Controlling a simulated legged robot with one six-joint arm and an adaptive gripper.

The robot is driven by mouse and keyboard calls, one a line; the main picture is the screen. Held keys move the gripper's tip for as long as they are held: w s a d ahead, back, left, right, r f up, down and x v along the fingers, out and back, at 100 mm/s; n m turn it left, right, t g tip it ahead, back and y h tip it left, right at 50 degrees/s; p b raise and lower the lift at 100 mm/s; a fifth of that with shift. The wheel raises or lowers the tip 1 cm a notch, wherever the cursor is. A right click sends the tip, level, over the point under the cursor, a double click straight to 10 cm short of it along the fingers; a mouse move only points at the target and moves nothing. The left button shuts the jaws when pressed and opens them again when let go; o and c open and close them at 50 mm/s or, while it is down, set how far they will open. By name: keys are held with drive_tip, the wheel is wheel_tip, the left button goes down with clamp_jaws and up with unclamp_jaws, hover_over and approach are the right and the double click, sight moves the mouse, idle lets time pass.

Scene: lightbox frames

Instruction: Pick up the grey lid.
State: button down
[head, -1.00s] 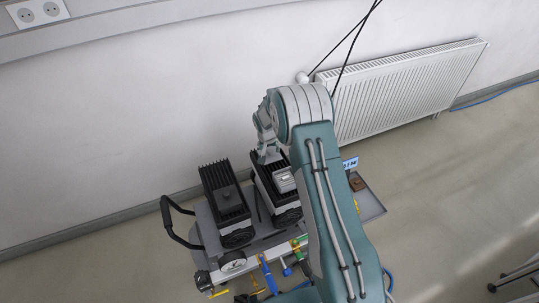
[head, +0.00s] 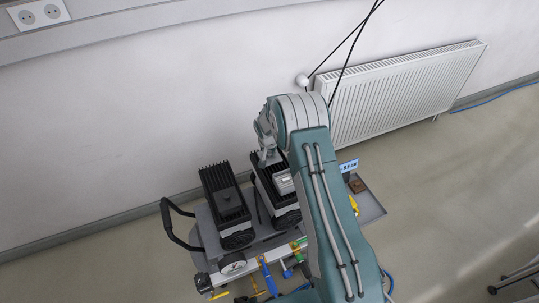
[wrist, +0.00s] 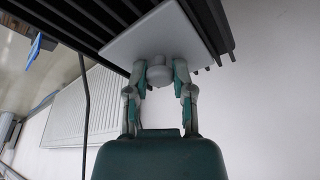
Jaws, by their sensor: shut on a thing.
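The grey lid (wrist: 165,38) is a flat, light grey plate with a round knob, seen in the wrist view against the black fins of a motor-like unit. It also shows in the head view (head: 285,183), on the right-hand finned unit (head: 268,190). My gripper (wrist: 160,74) has one finger on each side of the knob and is shut on the lid. In the head view my gripper (head: 268,157) is at the far end of the lid, partly hidden by my arm. I cannot tell whether the lid is clear of the unit.
A second black finned unit (head: 222,194) stands to the left on a grey cart (head: 205,222) with a black handle (head: 168,222). Tools lie along the cart's near side. A radiator (head: 405,90) hangs on the wall behind, and open floor lies to the right.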

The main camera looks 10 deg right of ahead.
drive_tip(key=shift+r, duration=0.4)
wheel_tip(320, 180, up, 2)
drive_tip(key=shift+r, duration=0.25)
drive_tip(key=s+r+n, duration=0.1)
drive_tip(key=s+r, duration=0.3)
drive_tip(key=s, duration=0.3)
drive_tip(key=s+r+n+y, duration=0.1)
drive_tip(key=s+r+n, duration=0.1)
drive_tip(key=s, duration=0.5)
drive_tip(key=shift+s+a+r, duration=0.15)
drive_tip(key=shift+a+r, duration=0.1)
drive_tip(key=shift+r, duration=0.6)
drive_tip(key=shift+d+f+n, duration=0.2)
drive_tip(key=shift+d+n, duration=0.05)
drive_tip(key=shift+n, duration=0.45)
